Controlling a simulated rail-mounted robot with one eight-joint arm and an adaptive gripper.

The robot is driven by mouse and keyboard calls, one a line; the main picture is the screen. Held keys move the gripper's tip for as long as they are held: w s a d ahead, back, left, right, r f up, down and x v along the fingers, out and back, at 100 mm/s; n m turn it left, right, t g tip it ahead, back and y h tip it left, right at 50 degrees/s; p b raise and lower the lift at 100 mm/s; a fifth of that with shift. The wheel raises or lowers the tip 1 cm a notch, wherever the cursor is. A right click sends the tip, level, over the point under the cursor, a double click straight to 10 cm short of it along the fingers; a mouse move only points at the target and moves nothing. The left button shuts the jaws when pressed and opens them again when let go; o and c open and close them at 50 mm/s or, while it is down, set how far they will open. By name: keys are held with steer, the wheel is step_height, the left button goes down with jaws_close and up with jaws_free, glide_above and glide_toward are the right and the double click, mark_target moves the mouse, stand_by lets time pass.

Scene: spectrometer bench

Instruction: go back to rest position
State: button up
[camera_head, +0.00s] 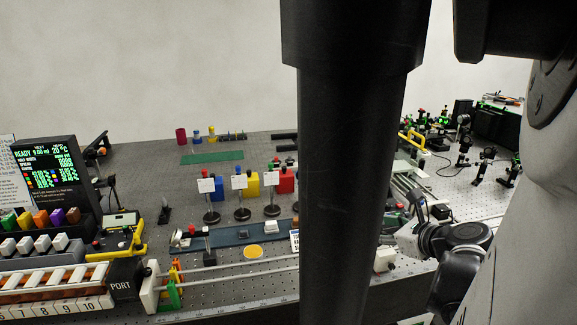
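My arm comes down the right side of the picture and bends back over the bench's front edge. Its dark and silver end, with my gripper (418,236), is right of the black column, above the bench surface. The fingers are small and hard to make out against the dark parts behind them. I cannot tell whether they are open or shut, and I see no object clearly held.
The black column hides the middle of the bench (240,142). A white block (385,260) sits near my wrist. Optics mounts (463,150) crowd the back right. Card stands (241,195), coloured blocks, a display (45,165) and a numbered rack (55,290) fill the left.

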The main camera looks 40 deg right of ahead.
steer(key=w+a+r+n+g+y+p, duration=0.1)
steer(key=w+a+r+n+y, duration=0.2)
steer(key=w+a+n, duration=0.6)
steer(key=w+a+r+n+g+y, duration=0.15)
steer(key=w+a+r+n, duration=0.35)
steer(key=w+a, duration=0.6)
steer(key=s+a+f+n+g, duration=0.3)
steer(key=s+a+n, duration=1)
steer(key=a+n, duration=0.55)
steer(key=s+d+f+n+h+b, duration=0.1)
steer(key=d+f+b, duration=0.1)
steer(key=f+b, duration=0.6)
steer(key=s+d+f+n+b, duration=0.1)
steer(key=f+n+b, duration=0.1)
steer(key=f+b, duration=0.7)
steer(key=shift+s+d+f+h, duration=0.35)
steer(key=shift+s+d+f, duration=0.05)
steer(key=shift+f, duration=0.05)
steer(key=shift+t, duration=0.25)
